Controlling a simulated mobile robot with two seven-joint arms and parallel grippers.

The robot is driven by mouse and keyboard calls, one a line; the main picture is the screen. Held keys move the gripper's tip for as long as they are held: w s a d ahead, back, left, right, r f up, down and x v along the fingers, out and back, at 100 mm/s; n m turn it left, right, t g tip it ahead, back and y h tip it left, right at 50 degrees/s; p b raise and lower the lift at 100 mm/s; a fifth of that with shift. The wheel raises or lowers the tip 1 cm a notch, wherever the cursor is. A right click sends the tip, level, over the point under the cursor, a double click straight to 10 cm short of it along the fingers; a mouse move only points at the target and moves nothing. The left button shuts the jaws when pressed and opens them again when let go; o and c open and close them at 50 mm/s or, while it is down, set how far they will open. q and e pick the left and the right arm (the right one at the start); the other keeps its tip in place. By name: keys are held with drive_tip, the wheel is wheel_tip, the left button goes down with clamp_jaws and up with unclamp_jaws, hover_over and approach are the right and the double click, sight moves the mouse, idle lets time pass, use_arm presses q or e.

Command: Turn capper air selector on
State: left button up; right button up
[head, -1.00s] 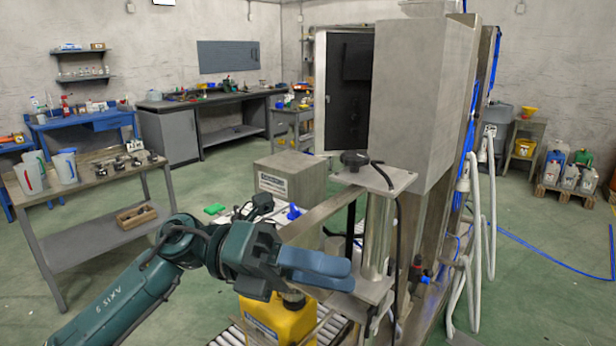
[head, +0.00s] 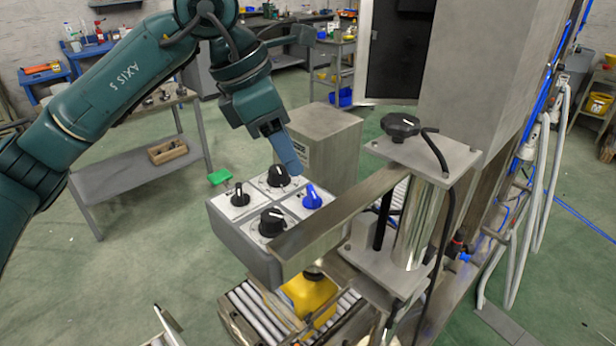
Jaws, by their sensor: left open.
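A grey control box (head: 243,240) with a pale top panel stands at the centre of the head view. The panel carries a blue knob (head: 312,197) at its right, a small black knob (head: 239,196) at its left, a large black knob (head: 278,176) at the back and another large black knob (head: 272,223) at the front. The labels are too small to read, so I cannot tell for certain which is the capper air selector. My left gripper (head: 294,168) is open and empty, pointing down above the back of the panel near the blue knob, apparently apart from it. My right gripper is out of view.
A metal rail (head: 335,215) runs close along the box's right front side. A post with a black handwheel (head: 400,125) stands to the right. A yellow container (head: 309,292) sits on the roller conveyor (head: 247,309) below. A grey box (head: 330,140) stands behind.

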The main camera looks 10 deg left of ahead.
sight(311, 192)
use_arm(q)
drive_tip(key=p+x, duration=0.1)
drive_tip(key=x, duration=0.5)
drive_tip(key=shift+d+f, duration=0.1)
drive_tip(key=shift+w+d+f, duration=0.2)
drive_tip(key=shift+d+f, duration=0.05)
drive_tip(key=shift+f, duration=0.45)
drive_tip(key=shift+c, duration=0.3)
drive_tip(key=c, duration=0.6)
drive_tip(key=shift+c, duration=0.2)
